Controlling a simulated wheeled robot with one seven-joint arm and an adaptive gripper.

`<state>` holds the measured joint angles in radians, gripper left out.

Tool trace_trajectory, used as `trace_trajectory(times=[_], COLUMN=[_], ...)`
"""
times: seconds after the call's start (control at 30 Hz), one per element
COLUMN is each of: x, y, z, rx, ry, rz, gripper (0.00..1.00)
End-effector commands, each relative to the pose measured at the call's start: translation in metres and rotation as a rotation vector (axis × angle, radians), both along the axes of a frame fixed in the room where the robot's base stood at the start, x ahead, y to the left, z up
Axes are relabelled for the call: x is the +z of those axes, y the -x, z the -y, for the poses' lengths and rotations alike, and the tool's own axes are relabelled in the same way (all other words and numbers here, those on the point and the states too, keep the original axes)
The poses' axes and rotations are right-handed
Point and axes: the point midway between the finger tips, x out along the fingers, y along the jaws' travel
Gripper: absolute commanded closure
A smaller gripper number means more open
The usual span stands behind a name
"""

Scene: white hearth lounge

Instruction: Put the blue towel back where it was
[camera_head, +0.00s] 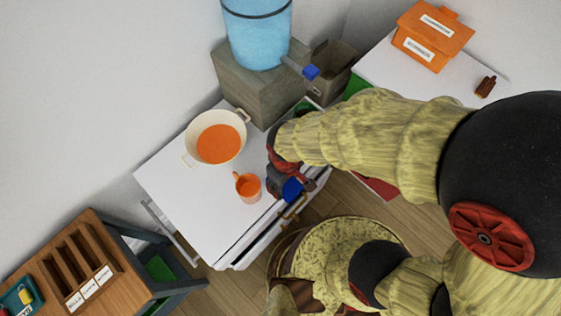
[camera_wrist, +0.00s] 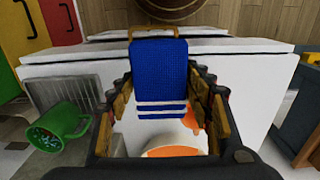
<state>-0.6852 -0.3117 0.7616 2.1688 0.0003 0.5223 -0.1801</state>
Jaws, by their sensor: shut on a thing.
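The blue towel (camera_wrist: 158,65) with white stripes near one end is between my gripper's fingers (camera_wrist: 160,85) in the wrist view. My gripper (camera_head: 283,178) is shut on the towel, which also shows in the head view as a small blue patch (camera_head: 292,188) at the front edge of the white counter (camera_head: 185,195). A brass-coloured rail (camera_wrist: 137,33) is at the towel's far end. I cannot tell whether the towel touches or hangs over the rail. My arm and gripper hide part of the towel in the head view.
An orange cup (camera_head: 247,188) and a pot with orange contents (camera_head: 217,140) stand on the counter near my gripper. A blue water dispenser (camera_head: 257,30) is behind on a grey block. A green mug (camera_wrist: 60,128) lies at left in the wrist view.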

Motion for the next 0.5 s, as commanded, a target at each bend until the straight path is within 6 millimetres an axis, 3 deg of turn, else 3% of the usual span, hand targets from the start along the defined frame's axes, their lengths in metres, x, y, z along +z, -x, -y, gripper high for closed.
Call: trace_trajectory(times=[0.23,0.5], x=[-0.029,-0.069], y=[-0.054,-0.087], z=[-0.016,-0.027], rx=[-0.003,-0.001], ry=[0.002,0.001], rz=[-0.001,-0.001], gripper=[0.73,0.73])
